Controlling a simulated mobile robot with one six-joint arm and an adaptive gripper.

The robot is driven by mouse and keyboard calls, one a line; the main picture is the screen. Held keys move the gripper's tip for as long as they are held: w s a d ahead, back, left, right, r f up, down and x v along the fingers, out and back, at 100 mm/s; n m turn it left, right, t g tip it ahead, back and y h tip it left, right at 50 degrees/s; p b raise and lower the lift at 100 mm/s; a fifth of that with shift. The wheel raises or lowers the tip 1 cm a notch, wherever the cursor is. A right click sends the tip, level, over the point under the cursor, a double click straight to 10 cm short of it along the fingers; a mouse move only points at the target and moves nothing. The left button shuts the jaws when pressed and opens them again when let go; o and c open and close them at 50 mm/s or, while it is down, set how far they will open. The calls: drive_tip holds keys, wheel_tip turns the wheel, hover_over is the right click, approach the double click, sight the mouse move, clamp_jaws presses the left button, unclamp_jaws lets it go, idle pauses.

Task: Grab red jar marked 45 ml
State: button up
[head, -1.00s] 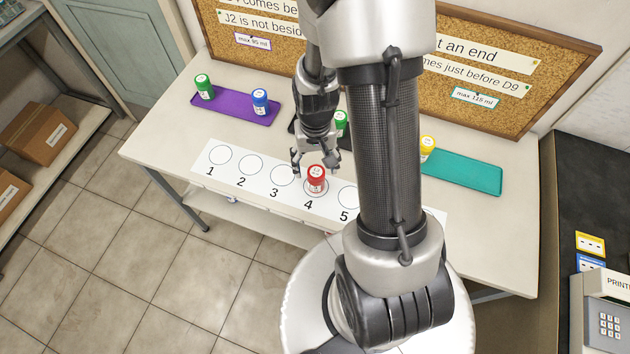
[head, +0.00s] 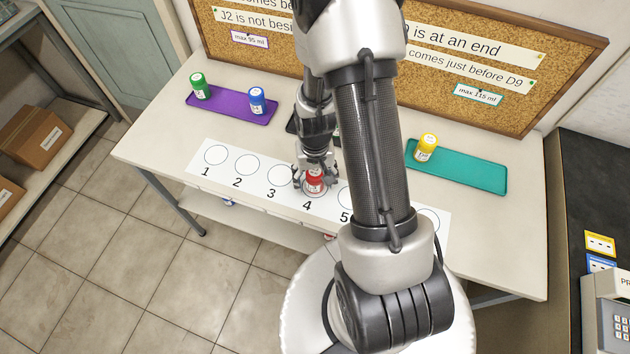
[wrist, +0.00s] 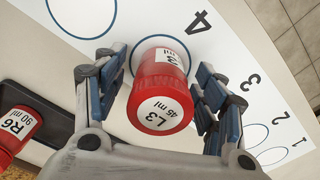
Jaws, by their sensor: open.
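The red jar (head: 314,181) stands upright on circle 4 of the white numbered strip (head: 193,167). In the wrist view the red jar (wrist: 160,98) shows a lid label reading "L3 45 ml". My gripper (head: 315,176) is open around it, and in the wrist view the fingers (wrist: 160,95) lie one on each side of the jar. A gap shows on the right side; whether the left finger touches it I cannot tell.
A green jar (head: 200,86) and a blue jar (head: 257,101) stand on the purple tray (head: 230,112). A yellow jar (head: 426,147) stands on the teal tray (head: 470,174). Another red jar marked R6 90 ml (wrist: 17,130) is on a dark tray (wrist: 55,120). Circles 1 to 3 are empty.

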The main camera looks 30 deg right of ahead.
drive_tip(key=c, duration=1.2)
drive_tip(key=shift+o, duration=0.2)
drive_tip(key=shift+r, duration=0.1)
